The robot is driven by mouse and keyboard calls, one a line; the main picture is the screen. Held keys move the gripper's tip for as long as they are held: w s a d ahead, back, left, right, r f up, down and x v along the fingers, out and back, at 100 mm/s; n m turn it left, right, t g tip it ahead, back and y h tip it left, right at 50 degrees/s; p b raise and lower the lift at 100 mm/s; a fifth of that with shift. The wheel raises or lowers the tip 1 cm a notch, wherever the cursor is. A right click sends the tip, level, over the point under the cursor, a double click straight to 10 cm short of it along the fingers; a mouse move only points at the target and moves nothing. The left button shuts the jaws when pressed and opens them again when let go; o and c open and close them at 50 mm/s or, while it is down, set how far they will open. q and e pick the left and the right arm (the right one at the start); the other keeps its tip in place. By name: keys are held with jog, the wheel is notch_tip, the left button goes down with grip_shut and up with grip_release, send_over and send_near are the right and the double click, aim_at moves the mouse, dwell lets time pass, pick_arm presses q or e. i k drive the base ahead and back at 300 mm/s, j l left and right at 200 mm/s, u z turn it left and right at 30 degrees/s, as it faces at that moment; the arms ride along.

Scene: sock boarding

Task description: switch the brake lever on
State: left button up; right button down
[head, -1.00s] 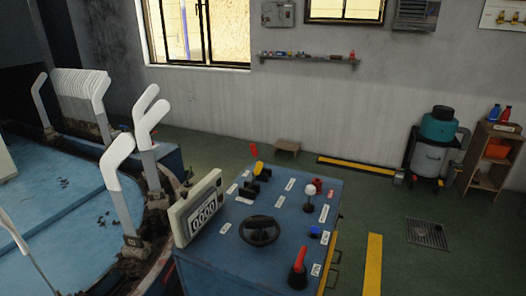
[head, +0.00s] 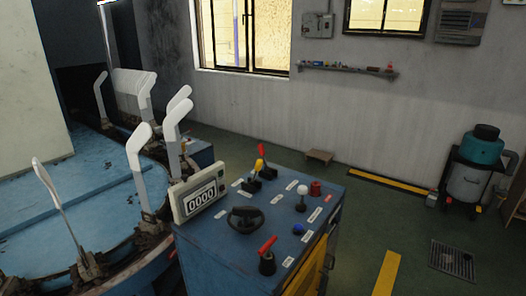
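A blue control console (head: 215,255) stands in the lower middle of the head view, with several controls on its top. At its back is a red-handled lever (head: 262,150) beside a yellow-handled one (head: 259,164). A lever with a white ball knob (head: 302,190) stands at the right. A lever with a red handle (head: 268,244) on a black base is at the front, leaning. The labels are too small to read, so I cannot tell which lever is the brake. Neither of my grippers is in view.
A black handwheel (head: 246,218), red button (head: 316,188), blue button (head: 298,229) and counter reading 0000 (head: 199,194) are on the console. A blue round machine with white sock forms (head: 139,150) stands at left. Green floor (head: 350,215) is open at right.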

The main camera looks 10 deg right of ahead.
aim_at(261, 146)
jog(key=l+u, duration=0.15)
jog(key=l, duration=0.15)
jog(key=k+l+u, duration=0.15)
jog(key=l, duration=0.15)
jog(key=k+l+u, duration=0.15)
jog(key=l, duration=0.15)
jog(key=l+u, duration=0.4)
jog(key=l, duration=0.55)
jog(key=l+u, duration=0.2)
jog(key=l, duration=0.45)
jog(key=l+u, duration=0.25)
jog(key=l, duration=0.4)
jog(key=k+l+u, duration=0.2)
jog(key=l, duration=0.4)
jog(key=i+l+u, duration=0.1)
jog(key=l+u, duration=0.2)
jog(key=l, duration=0.7)
jog(key=l+u, duration=0.1)
jog(key=l, duration=0.95)
